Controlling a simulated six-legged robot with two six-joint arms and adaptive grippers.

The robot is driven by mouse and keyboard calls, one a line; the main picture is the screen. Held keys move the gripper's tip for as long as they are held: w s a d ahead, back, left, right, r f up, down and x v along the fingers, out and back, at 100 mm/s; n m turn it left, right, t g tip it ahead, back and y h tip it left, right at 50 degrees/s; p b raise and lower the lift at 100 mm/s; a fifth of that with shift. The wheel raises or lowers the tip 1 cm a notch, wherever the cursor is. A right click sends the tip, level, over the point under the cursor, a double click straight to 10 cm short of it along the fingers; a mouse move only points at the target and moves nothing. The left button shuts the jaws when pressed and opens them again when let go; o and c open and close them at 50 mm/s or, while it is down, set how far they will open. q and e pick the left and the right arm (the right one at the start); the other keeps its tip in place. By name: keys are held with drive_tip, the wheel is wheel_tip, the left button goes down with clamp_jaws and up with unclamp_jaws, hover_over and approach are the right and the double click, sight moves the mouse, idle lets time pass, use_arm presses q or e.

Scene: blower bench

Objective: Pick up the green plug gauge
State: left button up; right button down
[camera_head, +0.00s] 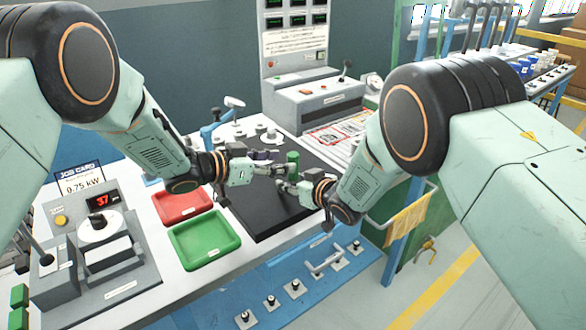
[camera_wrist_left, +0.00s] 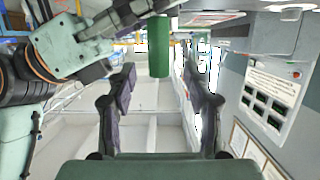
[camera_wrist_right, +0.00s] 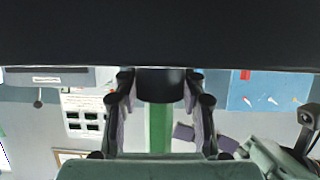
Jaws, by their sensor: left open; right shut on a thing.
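The green plug gauge (camera_head: 293,160) stands upright over the black mat (camera_head: 250,215), its green part on top. My right gripper (camera_head: 287,184) is shut on its lower part. In the right wrist view the dark end (camera_wrist_right: 162,86) sits between the fingers, with a green strip (camera_wrist_right: 158,128) beside it. I cannot tell whether its foot touches the mat. My left gripper (camera_head: 281,163) is open and empty, close to the left of the green part. In the left wrist view the green cylinder (camera_wrist_left: 159,46) is just beyond the open fingertips.
A red tray (camera_head: 183,205) and a green tray (camera_head: 205,240) lie left of the mat. A gauge box with a red display (camera_head: 100,240) stands at the left. A grey control panel (camera_head: 310,95) is behind. Blue front panel with knobs (camera_head: 300,285) is at the bench's front.

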use_arm(q)
drive_tip(key=x, duration=0.5)
drive_tip(key=shift+f, duration=0.2)
clamp_jaws()
idle(0.3)
